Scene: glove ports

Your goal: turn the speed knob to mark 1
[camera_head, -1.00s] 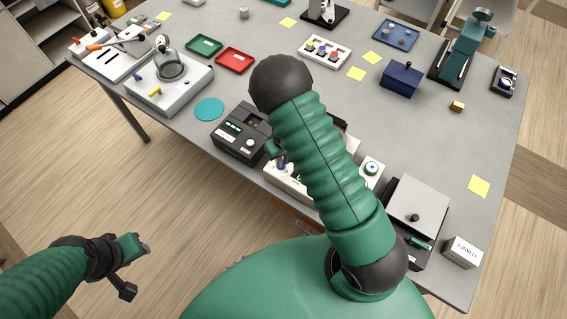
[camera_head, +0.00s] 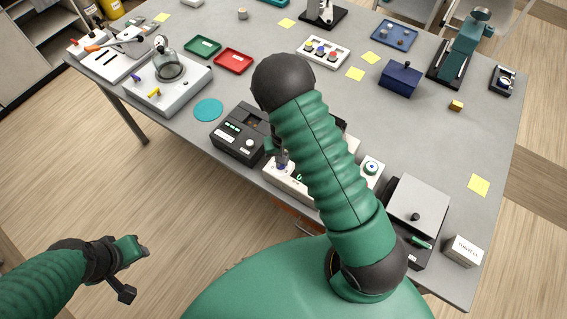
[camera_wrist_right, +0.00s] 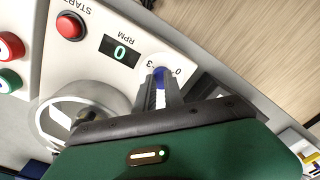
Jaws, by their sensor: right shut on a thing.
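The speed knob (camera_wrist_right: 159,73) is blue and sits on a white panel (camera_wrist_right: 97,59) in the right wrist view. Scale figures, among them 0 and 3, are printed around it; most of the scale and the pointer are hidden. My right gripper (camera_wrist_right: 160,89) is shut on the knob. In the head view the white machine (camera_head: 283,187) is partly covered by my right arm. The RPM display (camera_wrist_right: 121,51) reads 0. My left gripper (camera_head: 137,271) is open and empty, off the table at the lower left.
A red START button (camera_wrist_right: 70,26) is beside the display, and a round clear-rimmed part (camera_wrist_right: 45,122) is close to my right gripper. A black device (camera_head: 240,131) stands left of the machine. A grey-lidded box (camera_head: 418,203) and a white carton (camera_head: 464,251) are to the right.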

